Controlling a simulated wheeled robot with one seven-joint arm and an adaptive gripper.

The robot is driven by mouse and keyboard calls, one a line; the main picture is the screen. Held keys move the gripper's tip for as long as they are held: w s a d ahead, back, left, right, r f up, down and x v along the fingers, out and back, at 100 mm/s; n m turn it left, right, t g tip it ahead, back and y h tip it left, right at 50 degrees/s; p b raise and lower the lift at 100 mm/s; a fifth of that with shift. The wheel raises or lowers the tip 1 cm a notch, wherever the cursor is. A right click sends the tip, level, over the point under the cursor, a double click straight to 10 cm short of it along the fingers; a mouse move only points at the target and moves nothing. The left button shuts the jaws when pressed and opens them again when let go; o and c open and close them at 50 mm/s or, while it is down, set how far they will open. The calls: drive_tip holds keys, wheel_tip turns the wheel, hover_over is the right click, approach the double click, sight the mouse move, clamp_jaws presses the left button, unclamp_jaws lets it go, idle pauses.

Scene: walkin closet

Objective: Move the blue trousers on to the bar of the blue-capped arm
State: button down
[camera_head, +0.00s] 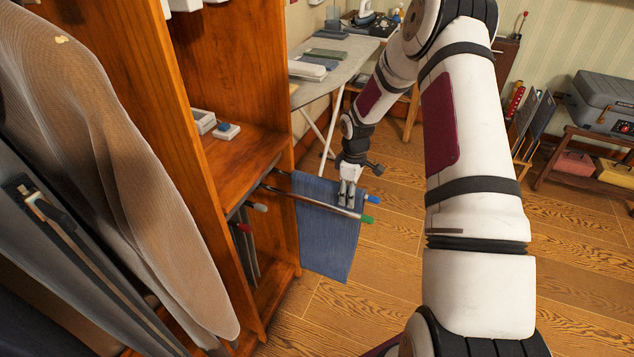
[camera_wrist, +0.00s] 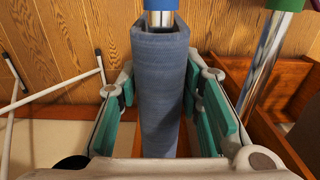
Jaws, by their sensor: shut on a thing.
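The blue trousers (camera_head: 328,243) hang folded over the bar of the blue-capped arm, and their lower part hangs down behind the green-capped arm (camera_head: 335,212) in the head view. The blue cap (camera_head: 373,199) sticks out past the cloth. In the wrist view the metal bar (camera_wrist: 160,19) enters the fold of the trousers (camera_wrist: 160,95), below the blue cap (camera_wrist: 160,4). My gripper (camera_head: 347,197) is at the top of the fold, its teal pads on both sides, shut on the trousers. The green-capped bar (camera_wrist: 262,70) is bare beside it.
Red (camera_head: 243,228) and whitish (camera_head: 260,207) capped arms sit further inside the wooden closet (camera_head: 245,155), with dark garments below. An ironing board (camera_head: 345,60) stands behind. Hanging coats (camera_head: 100,150) fill the left. The floor (camera_head: 390,265) right of the trousers is clear.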

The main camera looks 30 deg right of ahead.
sight(339, 191)
drive_tip(key=shift+w+a+b, duration=0.65)
drive_tip(key=shift+w+a, duration=0.45)
drive_tip(key=shift+w, duration=0.2)
drive_tip(key=shift+f, duration=0.15)
drive_tip(key=c, duration=1.1)
unclamp_jaws()
drive_tip(key=shift+o, duration=0.2)
drive_tip(key=shift+s, duration=0.1)
wheel_tip(339, 191, up, 12)
drive_tip(key=shift+r, duration=0.1)
